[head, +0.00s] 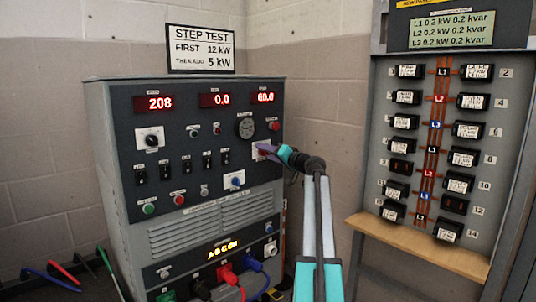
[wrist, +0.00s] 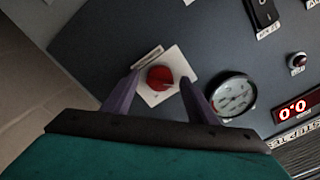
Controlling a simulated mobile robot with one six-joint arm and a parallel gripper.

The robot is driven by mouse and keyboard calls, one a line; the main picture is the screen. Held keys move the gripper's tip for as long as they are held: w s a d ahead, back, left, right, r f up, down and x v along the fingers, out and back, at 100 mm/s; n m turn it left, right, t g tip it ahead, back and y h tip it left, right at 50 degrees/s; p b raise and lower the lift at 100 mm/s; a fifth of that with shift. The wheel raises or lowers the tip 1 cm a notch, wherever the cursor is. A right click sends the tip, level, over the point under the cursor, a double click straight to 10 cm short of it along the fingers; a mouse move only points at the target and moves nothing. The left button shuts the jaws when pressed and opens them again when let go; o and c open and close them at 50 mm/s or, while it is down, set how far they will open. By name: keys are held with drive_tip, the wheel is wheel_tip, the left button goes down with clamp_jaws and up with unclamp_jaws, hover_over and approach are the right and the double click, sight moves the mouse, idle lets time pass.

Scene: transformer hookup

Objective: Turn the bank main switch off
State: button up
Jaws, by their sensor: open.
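A red rotary knob (wrist: 159,77) sits on a white square plate (wrist: 172,58) on the dark panel, in the middle of the wrist view. It appears to be the bank main switch; its label cannot be read. My gripper (wrist: 160,84) is open, with its purple fingers to either side of the knob; whether they touch it I cannot tell. In the head view my gripper (head: 264,150) is at the right side of the load bank's panel (head: 215,175), and it mostly hides the knob there.
A round gauge (wrist: 232,95) is close to the right finger in the wrist view. The load bank (head: 100,150) also has rocker switches, push buttons and red displays. A breaker panel (head: 385,150) with a wooden ledge (head: 420,245) stands to the right. Coloured cables (head: 225,275) hang at the bottom.

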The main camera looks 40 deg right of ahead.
drive_tip(key=shift+s, duration=0.1)
drive_tip(key=s+a+p, duration=0.1)
drive_tip(key=s+p, duration=0.1)
drive_tip(key=s, duration=1.1)
drive_tip(key=shift+s+p, duration=0.3)
drive_tip(key=shift+p, duration=0.05)
